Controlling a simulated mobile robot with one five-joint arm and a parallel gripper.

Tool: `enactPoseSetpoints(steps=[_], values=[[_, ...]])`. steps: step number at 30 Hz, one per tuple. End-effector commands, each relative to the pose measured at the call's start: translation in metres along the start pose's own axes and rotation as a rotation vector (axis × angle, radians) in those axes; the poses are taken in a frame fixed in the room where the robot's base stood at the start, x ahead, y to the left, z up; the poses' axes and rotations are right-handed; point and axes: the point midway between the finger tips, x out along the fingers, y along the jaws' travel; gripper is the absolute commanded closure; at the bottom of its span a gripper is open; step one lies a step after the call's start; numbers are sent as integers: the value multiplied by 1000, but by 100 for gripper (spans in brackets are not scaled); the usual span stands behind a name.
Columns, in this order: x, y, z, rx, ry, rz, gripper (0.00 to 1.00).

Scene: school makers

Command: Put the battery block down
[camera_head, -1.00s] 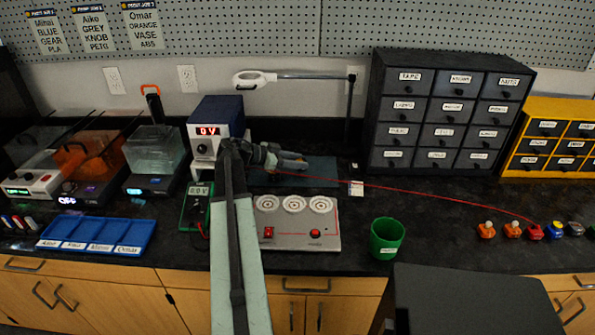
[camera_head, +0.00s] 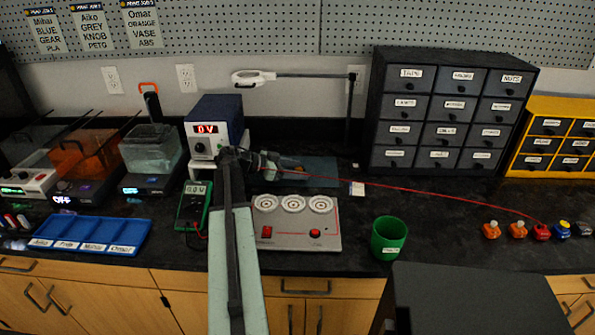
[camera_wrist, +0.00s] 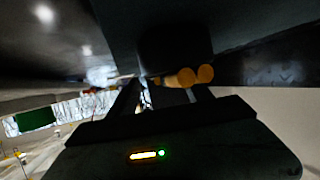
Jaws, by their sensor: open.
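A small yellow-orange patch shows at the gripper's tip in the head view. The battery block cannot be made out for certain; the gripper may hide it.
A grey board (camera_head: 294,233) with three white rings lies in front. A green cup (camera_head: 388,239), multimeter (camera_head: 193,206) and blue tray (camera_head: 92,236) stand nearby. A thin red line runs right towards small coloured blocks (camera_head: 541,232). The power supply (camera_head: 214,127) reads 0V.

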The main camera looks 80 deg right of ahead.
Motion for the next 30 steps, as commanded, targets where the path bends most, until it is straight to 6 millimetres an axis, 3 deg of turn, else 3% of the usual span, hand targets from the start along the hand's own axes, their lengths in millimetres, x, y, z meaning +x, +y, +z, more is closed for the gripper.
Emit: enactPoseSetpoints(steps=[5, 12, 18, 30], values=[[-16, 0, -6, -1, 0, -2, 42], [-77, 0, -8, -2, 0, -3, 42], [-112, 0, -6, 0, 0, 0, 42], [-120, 0, -3, 1, 0, 2, 42]])
